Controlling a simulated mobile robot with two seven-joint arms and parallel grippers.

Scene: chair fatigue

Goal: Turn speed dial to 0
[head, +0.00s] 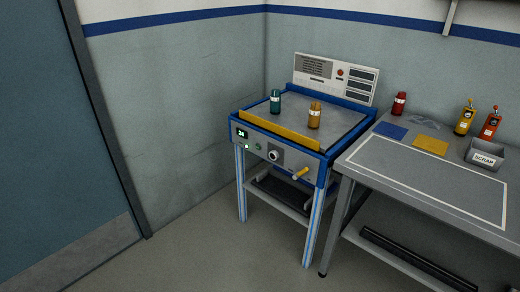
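A blue-framed machine (330,168) on striped legs stands in the room's corner. Its front panel carries a round dial (274,155) with a light face on a dark plate, too small to read its setting. Left of the dial is a small black display (242,133) that appears to read 34, with a green button (258,146) between them. A yellow-handled lever (301,173) sticks out at the panel's right. Neither of my grippers is in view.
A teal bottle (275,101) and an orange bottle (314,115) stand on the machine's top. A grey workbench (420,185) adjoins it on the right, with a red bottle (399,103) and a scrap bin (485,154). The floor (190,240) in front is clear.

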